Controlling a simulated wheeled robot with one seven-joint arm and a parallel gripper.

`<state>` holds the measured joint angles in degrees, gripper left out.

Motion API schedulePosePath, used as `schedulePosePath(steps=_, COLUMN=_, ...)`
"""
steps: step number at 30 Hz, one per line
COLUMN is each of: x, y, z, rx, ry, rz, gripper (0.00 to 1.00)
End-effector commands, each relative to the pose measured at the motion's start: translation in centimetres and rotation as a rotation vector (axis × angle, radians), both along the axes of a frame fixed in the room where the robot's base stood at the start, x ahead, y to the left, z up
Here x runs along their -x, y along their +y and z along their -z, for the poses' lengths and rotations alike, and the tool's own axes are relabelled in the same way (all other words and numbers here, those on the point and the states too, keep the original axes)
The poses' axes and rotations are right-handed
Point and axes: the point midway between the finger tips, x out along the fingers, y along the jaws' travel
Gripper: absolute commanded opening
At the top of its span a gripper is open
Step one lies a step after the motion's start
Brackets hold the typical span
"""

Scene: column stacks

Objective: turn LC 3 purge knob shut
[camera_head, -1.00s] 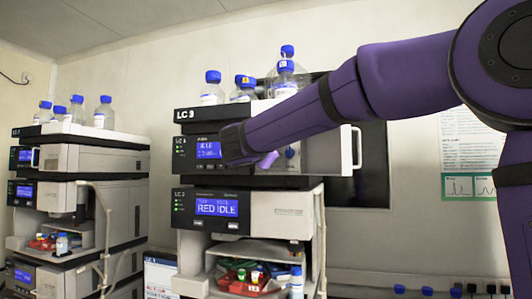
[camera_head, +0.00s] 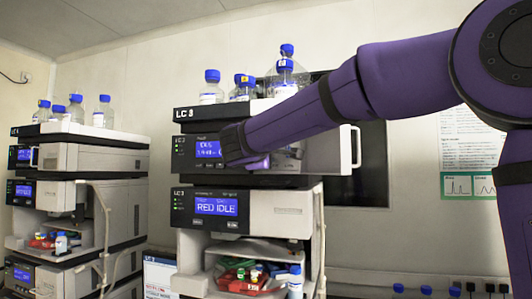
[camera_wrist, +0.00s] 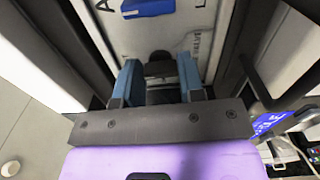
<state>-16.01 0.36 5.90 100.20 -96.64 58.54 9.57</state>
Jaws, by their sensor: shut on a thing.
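The LC 3 stack (camera_head: 198,113) stands in the middle of the head view. Its upper module has a lit blue display (camera_head: 208,149) with small text I cannot read surely. My gripper is at the front of this module, and my forearm and wrist hide its fingers in the head view. In the wrist view my gripper (camera_wrist: 159,75) has its two blue-grey fingers on either side of a dark knob (camera_wrist: 158,62), which I take as the purge knob. The fingers are shut on it. The knob's turn angle cannot be told.
Below, a second module's display (camera_head: 216,207) reads "RED IDLE". Blue-capped bottles (camera_head: 212,88) stand on top of the stack. A white handle (camera_head: 356,147) juts out at the module's right. Another instrument stack (camera_head: 100,160) stands to the left, with a gap between.

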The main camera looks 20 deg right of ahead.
Motion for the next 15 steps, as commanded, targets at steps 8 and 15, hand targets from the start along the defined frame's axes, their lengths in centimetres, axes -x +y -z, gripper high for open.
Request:
schedulePosePath(steps=8, x=-0.01, y=0.05, z=0.25, rx=-0.049, ry=-0.031, rz=0.0, gripper=0.12)
schedulePosePath(steps=15, x=-0.01, y=0.06, z=0.27, rx=-0.055, ry=-0.035, rz=0.0, gripper=0.12)
